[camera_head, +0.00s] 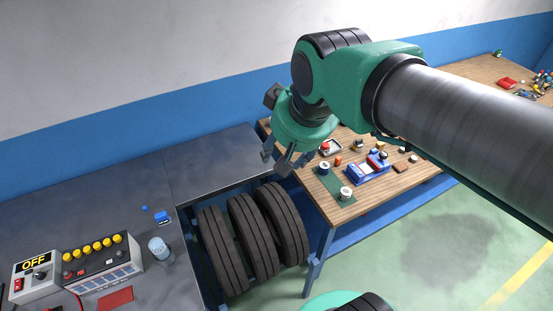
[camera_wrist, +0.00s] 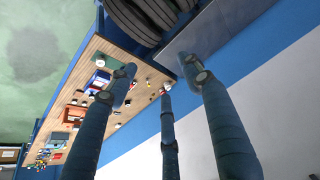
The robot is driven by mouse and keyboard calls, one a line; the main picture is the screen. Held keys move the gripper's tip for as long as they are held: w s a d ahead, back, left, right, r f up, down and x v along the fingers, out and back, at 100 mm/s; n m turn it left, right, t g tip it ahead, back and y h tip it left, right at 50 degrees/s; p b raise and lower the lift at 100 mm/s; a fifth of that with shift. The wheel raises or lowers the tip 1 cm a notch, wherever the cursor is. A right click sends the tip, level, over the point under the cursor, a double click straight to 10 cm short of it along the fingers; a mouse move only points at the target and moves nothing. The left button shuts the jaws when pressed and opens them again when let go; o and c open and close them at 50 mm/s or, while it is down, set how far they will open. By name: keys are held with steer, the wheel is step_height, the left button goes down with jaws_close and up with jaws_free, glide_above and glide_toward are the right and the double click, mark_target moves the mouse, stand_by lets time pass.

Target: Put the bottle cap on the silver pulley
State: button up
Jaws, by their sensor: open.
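My gripper (camera_head: 280,162) is raised over the gap between the grey metal table and the wooden table, fingers spread and empty. In the wrist view its fingers (camera_wrist: 163,84) are apart with nothing between them. Two small round pieces with pale tops, one farther back (camera_head: 323,168) and one nearer (camera_head: 346,193), stand on the wooden table to the right of my gripper. Either could be the silver pulley, but I cannot tell. I cannot pick out the bottle cap for certain among the small items.
Black tyres (camera_head: 254,232) stand below. The grey table (camera_head: 95,195) holds a bottle (camera_head: 158,248) and a control box (camera_head: 104,266); its back part is clear.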

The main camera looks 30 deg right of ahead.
steer(key=s+a+f, duration=0.2)
steer(key=s, duration=0.4)
steer(key=shift+f+n, duration=0.15)
steer(key=shift+n, duration=0.15)
step_height(320, 180, down, 14)
steer(key=b, duration=1.3)
steer(key=shift+b, duration=0.4)
